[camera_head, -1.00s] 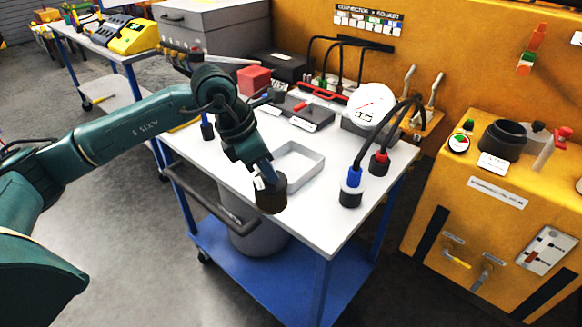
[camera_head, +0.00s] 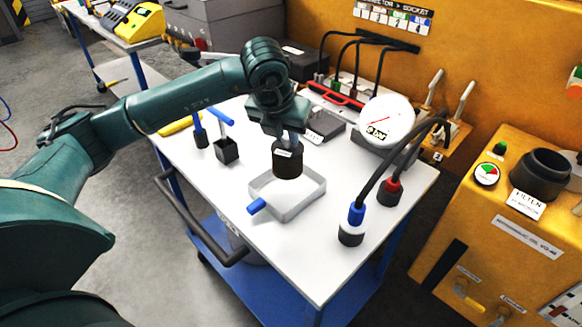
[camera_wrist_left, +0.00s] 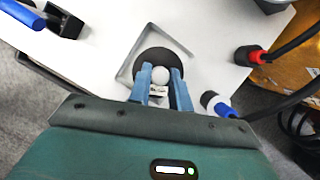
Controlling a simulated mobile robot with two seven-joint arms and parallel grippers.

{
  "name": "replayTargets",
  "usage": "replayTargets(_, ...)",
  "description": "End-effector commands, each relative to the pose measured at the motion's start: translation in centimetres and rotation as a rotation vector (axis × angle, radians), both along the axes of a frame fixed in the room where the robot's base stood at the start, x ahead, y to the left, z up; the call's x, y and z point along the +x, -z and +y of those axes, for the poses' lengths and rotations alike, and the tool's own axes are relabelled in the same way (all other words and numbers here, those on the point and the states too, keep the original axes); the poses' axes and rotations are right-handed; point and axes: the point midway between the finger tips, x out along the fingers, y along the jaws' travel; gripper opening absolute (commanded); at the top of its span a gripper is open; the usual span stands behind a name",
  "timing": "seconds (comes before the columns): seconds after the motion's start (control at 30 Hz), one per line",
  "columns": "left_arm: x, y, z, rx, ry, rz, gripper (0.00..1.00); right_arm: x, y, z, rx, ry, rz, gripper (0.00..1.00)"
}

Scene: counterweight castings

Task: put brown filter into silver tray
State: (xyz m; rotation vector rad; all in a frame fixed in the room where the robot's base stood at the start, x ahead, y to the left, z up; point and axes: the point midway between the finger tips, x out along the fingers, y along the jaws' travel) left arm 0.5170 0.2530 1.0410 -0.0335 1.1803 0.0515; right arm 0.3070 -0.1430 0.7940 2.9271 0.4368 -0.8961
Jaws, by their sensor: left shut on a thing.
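The brown filter (camera_head: 288,163) is a dark brown cylinder with a small white label at its top. My left gripper (camera_head: 290,138) is shut on it from above. In the left wrist view the filter (camera_wrist_left: 151,60) shows as a dark disc with a pale round knob between the fingers (camera_wrist_left: 160,82). The silver tray (camera_head: 318,191) is a shallow square tray on the white tabletop. The filter overlaps the tray's far part in the head view and appears held above it. The tray's rim also shows in the left wrist view (camera_wrist_left: 127,66). My right gripper is not in view.
Plugs with blue (camera_head: 352,226) and red (camera_head: 390,190) collars stand to the right with black cables. A dark square block (camera_head: 226,151) stands left. A round gauge (camera_head: 386,120) is behind. The front tabletop is clear.

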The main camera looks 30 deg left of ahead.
Motion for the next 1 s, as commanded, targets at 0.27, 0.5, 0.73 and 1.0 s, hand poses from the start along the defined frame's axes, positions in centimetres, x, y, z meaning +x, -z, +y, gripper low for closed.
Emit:
replayTargets(0.27,0.0,3.6,0.0,-0.001,-0.001,-0.001,0.0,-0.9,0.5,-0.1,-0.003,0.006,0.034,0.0)
replayTargets(0.5,0.0,6.7,0.0,0.0,-0.001,0.0,0.0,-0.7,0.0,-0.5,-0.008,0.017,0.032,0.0)
replayTargets(0.73,0.0,7.2,0.0,-0.002,0.001,-0.003,0.0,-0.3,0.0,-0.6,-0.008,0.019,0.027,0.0)
replayTargets(1.0,0.0,7.4,0.0,-0.001,0.0,-0.001,0.29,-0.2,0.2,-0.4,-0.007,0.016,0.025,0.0)
